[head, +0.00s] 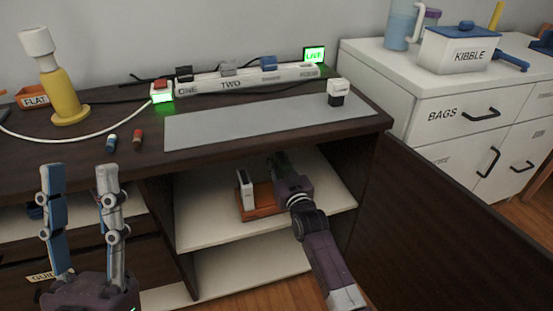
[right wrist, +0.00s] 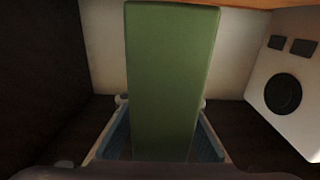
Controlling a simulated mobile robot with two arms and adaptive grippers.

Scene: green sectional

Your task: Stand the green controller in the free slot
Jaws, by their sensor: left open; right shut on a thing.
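My right gripper (head: 284,180) reaches into the desk's open shelf and is shut on the green controller (right wrist: 172,85), which shows as a long green block between the blue finger pads. In the head view only a dark green part of the controller (head: 281,162) shows beyond the gripper. An orange-brown rack (head: 262,200) sits on the shelf, with a white controller (head: 245,190) standing in its left part. My right gripper covers the rack's right side, so the free slot is hidden. My left gripper (head: 80,172) is open and empty in front of the desk.
The shelf board (head: 200,225) is bare left of the rack. The desk top (head: 240,122) is above, with a grey mat, a power strip (head: 240,80) and a yellow lamp (head: 66,95). A dark panel (head: 445,230) stands to the right of the shelf.

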